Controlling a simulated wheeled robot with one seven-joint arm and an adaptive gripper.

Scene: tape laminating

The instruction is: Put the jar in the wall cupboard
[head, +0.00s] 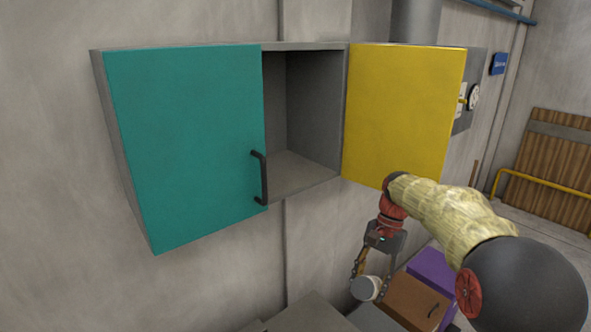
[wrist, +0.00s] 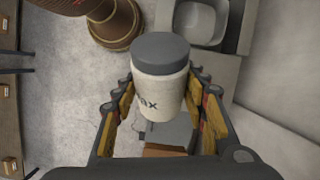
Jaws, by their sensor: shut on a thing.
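The jar (wrist: 160,85) is white with a grey lid and dark lettering that ends in "ax". My gripper (wrist: 160,112) is shut on its sides, with a yellow-padded finger on each side. In the head view the jar (head: 366,288) hangs in my gripper (head: 372,276), low and right of the cupboard. The wall cupboard has a teal door (head: 190,140) with a black handle on the left and a yellow door (head: 400,115) on the right. Between them the grey interior (head: 300,110) shows open and its visible part is empty. The jar is below the cupboard's floor level and apart from it.
Below my gripper are a brown box (head: 415,300) with a handle and a purple box (head: 432,268). A grey surface (head: 310,315) lies under the cupboard. The yellow door's lower edge is close to my arm. The wrist view shows a grey basin (wrist: 205,22) beyond the jar.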

